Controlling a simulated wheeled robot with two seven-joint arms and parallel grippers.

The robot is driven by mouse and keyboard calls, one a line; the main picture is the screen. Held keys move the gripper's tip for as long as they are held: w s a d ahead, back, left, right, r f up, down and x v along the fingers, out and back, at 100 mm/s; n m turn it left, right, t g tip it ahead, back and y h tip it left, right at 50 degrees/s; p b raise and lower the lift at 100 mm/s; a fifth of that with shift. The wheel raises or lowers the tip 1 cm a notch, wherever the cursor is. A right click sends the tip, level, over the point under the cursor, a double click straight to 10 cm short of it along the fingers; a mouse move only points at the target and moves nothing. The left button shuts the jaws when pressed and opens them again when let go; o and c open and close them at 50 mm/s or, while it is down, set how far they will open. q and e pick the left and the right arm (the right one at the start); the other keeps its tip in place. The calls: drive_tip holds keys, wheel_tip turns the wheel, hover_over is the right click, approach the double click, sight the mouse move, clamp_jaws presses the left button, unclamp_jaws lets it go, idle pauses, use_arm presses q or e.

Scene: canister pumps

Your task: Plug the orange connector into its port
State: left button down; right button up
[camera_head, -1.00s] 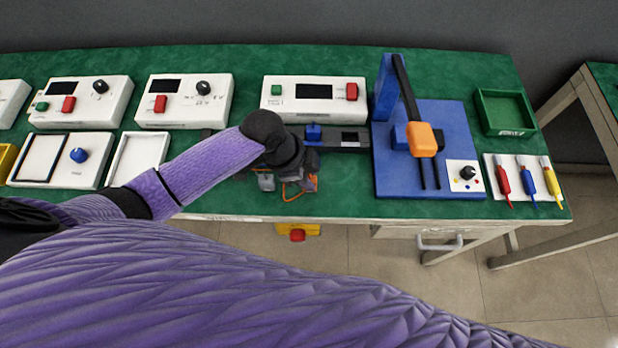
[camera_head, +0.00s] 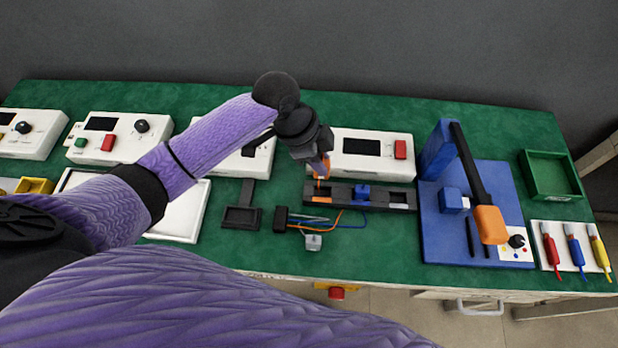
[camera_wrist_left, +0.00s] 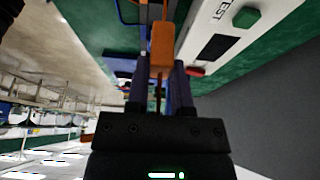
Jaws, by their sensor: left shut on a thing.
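My left gripper (camera_head: 323,168) is shut on the orange connector (camera_wrist_left: 161,45), which shows between its fingers in the left wrist view. In the head view the gripper is at the left front corner of a white test box (camera_head: 374,150), above the left end of a black fixture (camera_head: 340,195) with a blue block (camera_head: 361,192) on it. The gripper mostly hides the connector there. I cannot tell whether the connector touches the box or fixture, and its port is not clearly visible. A small grey motor-like part (camera_head: 313,242) with orange and blue wires lies in front of the fixture. My right gripper is not in view.
A blue press stand (camera_head: 440,240) with an orange-tipped lever is right of the fixture. A green tray (camera_head: 551,175) and a white tool card (camera_head: 570,262) lie at the far right. A small black tray (camera_head: 242,216) lies left.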

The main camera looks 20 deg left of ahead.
sight(316, 177)
use_arm(q)
drive_tip(key=f+b, duration=0.1)
drive_tip(key=f, duration=0.4)
drive_tip(key=f+b, duration=0.1)
drive_tip(key=f, duration=0.2)
drive_tip(key=shift+s+d+b, duration=0.2)
drive_tip(key=shift+d+b, duration=0.1)
drive_tip(key=shift+b, duration=0.05)
drive_tip(key=shift+r, duration=0.15)
drive_tip(key=c, duration=0.5)
unclamp_jaws()
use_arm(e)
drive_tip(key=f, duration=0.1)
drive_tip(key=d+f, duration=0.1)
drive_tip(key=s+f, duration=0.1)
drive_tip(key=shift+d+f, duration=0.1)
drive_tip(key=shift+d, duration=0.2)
use_arm(q)
drive_tip(key=p+v, duration=0.4)
drive_tip(key=v, duration=0.8)
drive_tip(key=shift+p, duration=0.35)
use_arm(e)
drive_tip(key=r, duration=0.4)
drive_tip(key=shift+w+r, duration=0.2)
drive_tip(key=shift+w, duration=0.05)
use_arm(q)
drive_tip(key=shift+d, duration=0.1)
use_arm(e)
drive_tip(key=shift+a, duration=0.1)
